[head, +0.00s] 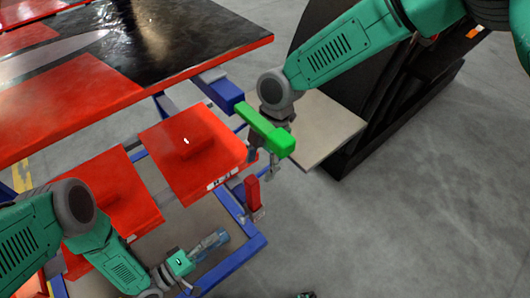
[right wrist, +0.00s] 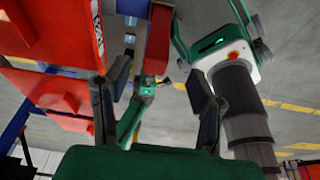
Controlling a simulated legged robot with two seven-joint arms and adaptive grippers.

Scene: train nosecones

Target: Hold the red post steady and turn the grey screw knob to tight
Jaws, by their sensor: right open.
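The red post (head: 252,195) stands upright beside the blue frame at the table's right end. My right gripper (head: 263,162) is above it, pointing down, partly behind a bright green bar. In the right wrist view its two fingers (right wrist: 160,95) are apart, and a red upright part (right wrist: 158,45) shows beyond the gap, seemingly the post. I see no contact.
A dark stand with a pale shelf (head: 318,128) is behind. Grey floor lies clear at right.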

